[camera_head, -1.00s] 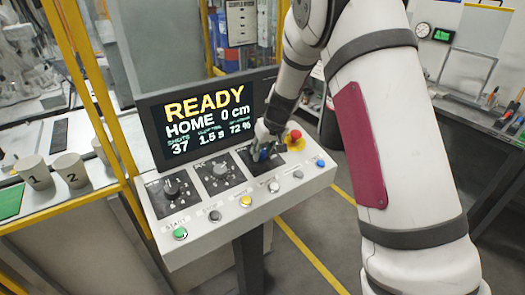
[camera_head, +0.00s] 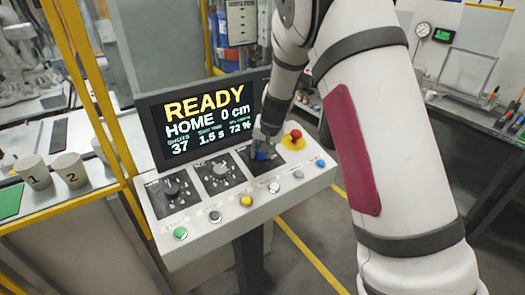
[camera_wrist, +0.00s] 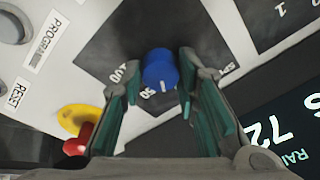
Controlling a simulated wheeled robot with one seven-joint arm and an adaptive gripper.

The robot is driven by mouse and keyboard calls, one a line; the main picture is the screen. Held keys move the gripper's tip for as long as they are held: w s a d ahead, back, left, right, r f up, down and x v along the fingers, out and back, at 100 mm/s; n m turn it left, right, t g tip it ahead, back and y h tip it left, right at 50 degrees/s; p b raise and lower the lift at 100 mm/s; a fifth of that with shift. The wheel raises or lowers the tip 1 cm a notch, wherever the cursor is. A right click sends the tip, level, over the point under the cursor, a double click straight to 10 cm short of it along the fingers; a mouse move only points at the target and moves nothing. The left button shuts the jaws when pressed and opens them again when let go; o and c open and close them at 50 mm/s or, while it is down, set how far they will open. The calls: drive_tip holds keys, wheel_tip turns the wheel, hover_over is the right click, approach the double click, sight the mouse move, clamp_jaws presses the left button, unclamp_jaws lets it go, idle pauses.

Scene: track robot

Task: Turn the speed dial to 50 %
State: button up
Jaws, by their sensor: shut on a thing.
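The speed dial is a blue knob (camera_wrist: 160,70) on a black plate, upper middle in the wrist view. A short white mark shows on its lower side, close to the "50" print; "100" is printed to its left. My gripper (camera_wrist: 160,82) has its two green-padded fingers on either side of the knob, shut on it. In the head view my gripper (camera_head: 264,144) reaches down onto the panel's right-hand black plate, and only a bit of blue knob (camera_head: 262,155) shows. The display (camera_head: 208,118) reads READY, HOME 0 cm, 37, 1.5 s, 72 %.
A red emergency button on a yellow base (camera_head: 294,140) stands just right of my gripper. Several push buttons line the front edge.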

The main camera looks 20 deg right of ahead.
drive_tip(key=m, duration=0.5)
drive_tip(key=shift+m+h, duration=0.4)
idle(0.3)
drive_tip(key=o, duration=1.2)
drive_tip(key=shift+c, duration=0.2)
drive_tip(key=v, duration=1.2)
drive_tip(key=shift+w, duration=0.2)
drive_tip(key=shift+r, duration=0.1)
